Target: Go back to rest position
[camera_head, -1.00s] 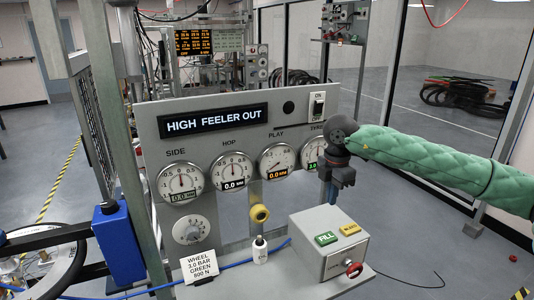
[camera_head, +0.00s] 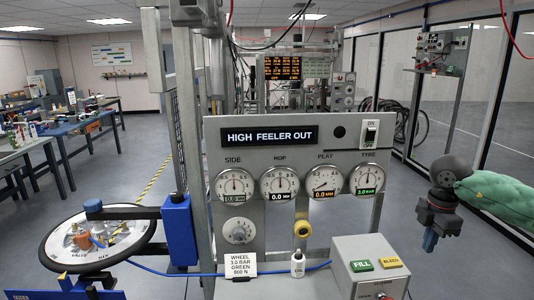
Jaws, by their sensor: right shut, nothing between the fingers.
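My right gripper (camera_head: 430,240) hangs at the right of the head view, fingers pointing down, shut and empty. It is at the end of my green padded right arm (camera_head: 498,192), to the right of the gauge panel (camera_head: 290,140) and apart from it. The panel's display reads "HIGH FEELER OUT" and it carries a row of round dials. My left gripper does not show.
A grey box (camera_head: 372,250) with FILL and BLEED buttons stands below and left of my right gripper. A wheel (camera_head: 60,236) lies at the lower left. A small white bottle (camera_head: 297,264) stands before the panel. Blue workbenches (camera_head: 75,130) are at the far left.

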